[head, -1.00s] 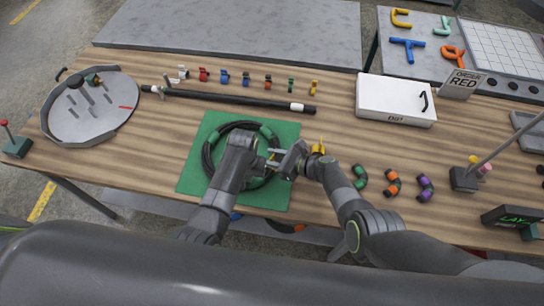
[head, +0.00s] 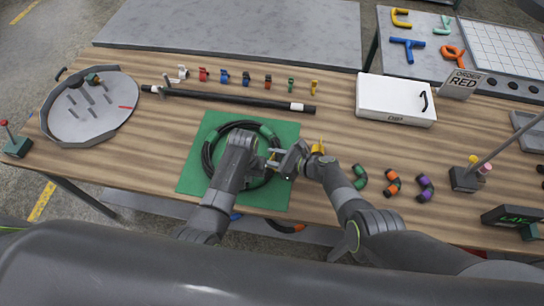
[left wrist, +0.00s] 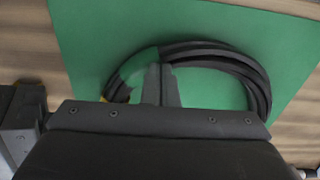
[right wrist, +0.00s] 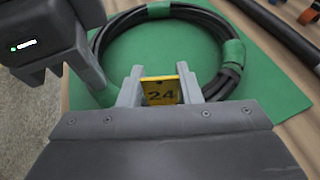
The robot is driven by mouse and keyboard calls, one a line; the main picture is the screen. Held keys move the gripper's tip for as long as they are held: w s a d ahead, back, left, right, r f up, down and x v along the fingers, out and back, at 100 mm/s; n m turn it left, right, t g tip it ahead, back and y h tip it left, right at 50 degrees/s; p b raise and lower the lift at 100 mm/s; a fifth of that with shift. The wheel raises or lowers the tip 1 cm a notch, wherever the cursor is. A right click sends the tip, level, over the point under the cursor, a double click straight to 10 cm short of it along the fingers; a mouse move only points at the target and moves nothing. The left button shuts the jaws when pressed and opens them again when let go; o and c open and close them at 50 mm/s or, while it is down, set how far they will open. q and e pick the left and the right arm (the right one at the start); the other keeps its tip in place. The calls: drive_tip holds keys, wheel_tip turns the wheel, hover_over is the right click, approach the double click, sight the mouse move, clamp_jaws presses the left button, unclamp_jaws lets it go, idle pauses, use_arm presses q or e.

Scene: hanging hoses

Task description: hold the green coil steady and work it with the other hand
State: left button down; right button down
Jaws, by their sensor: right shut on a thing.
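The coil (head: 209,152) is a ring of black hose with green bands, lying flat on a green mat (head: 196,176). It also shows in the left wrist view (left wrist: 262,90) and the right wrist view (right wrist: 98,42). My left gripper (left wrist: 162,68) looks shut, its fingertips over the coil's near part, beside a green band (left wrist: 138,66). I cannot see anything between its fingers. My right gripper (right wrist: 160,88) is shut on a yellow tag (right wrist: 160,92) marked 24, at the coil's edge. The two grippers are close together and hide part of the coil in the head view.
A black bar (head: 235,99) lies behind the mat, with several coloured clips beyond it. A round grey tray (head: 92,125) stands at left. A white box (head: 395,101) and several curved hose pieces (head: 393,182) lie at right. Bare wood (head: 150,150) is left of the mat.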

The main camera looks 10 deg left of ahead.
use_arm(q)
drive_tip(key=shift+s+f, duration=0.1)
drive_tip(key=shift+f, duration=0.05)
use_arm(e)
drive_tip(key=shift+r, duration=0.15)
use_arm(q)
drive_tip(key=shift+s, duration=0.1)
use_arm(e)
drive_tip(key=shift+r, duration=2.85)
use_arm(q)
drive_tip(key=shift+r, duration=0.55)
use_arm(e)
drive_tip(key=shift+w, duration=0.1)
use_arm(q)
wheel_tip(320, 180, up, 8)
drive_tip(key=shift+w, duration=0.2)
